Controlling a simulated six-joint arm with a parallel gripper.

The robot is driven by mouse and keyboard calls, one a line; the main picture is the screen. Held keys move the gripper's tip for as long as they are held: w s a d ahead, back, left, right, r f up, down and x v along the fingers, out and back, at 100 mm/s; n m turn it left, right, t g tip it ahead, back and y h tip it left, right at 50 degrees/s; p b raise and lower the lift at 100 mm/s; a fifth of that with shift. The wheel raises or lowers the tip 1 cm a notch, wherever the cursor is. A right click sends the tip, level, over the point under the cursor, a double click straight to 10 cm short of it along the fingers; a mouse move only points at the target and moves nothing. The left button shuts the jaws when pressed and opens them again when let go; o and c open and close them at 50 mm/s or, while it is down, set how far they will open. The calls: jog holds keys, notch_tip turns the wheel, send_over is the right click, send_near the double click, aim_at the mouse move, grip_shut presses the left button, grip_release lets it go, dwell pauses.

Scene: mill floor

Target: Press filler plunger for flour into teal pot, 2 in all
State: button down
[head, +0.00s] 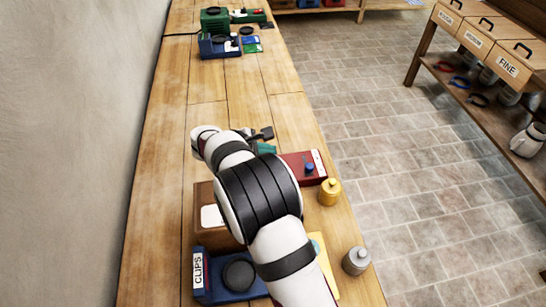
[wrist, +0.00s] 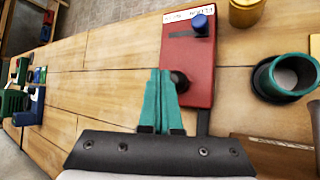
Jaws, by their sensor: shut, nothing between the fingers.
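The red filler (head: 302,167) lies on the bench right of my gripper (head: 264,149) in the head view. In the wrist view the filler (wrist: 188,58) has a white label, a blue knob (wrist: 202,22) and a black round knob (wrist: 180,81). My gripper (wrist: 167,75) has teal fingers, shut together and empty. Their tips overlap the filler's near end beside the black knob; I cannot tell whether they touch it. The teal pot (wrist: 262,86) stands right of the filler in the wrist view, with a pale grey inside. My arm hides the pot in the head view.
A gold canister (head: 330,192) and a grey canister (head: 356,261) stand along the bench's right edge. A blue clips box (head: 228,278) and a brown wooden box (head: 203,215) are near my arm. Green and blue devices (head: 215,20) stand far up the bench. The bench's middle stretch is clear.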

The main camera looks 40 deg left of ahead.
jog(key=shift+f, duration=0.4)
jog(key=shift+f, duration=0.95)
dwell(0.9)
dwell(0.3)
jog(key=shift+r, duration=1.35)
jog(key=shift+r, duration=2.5)
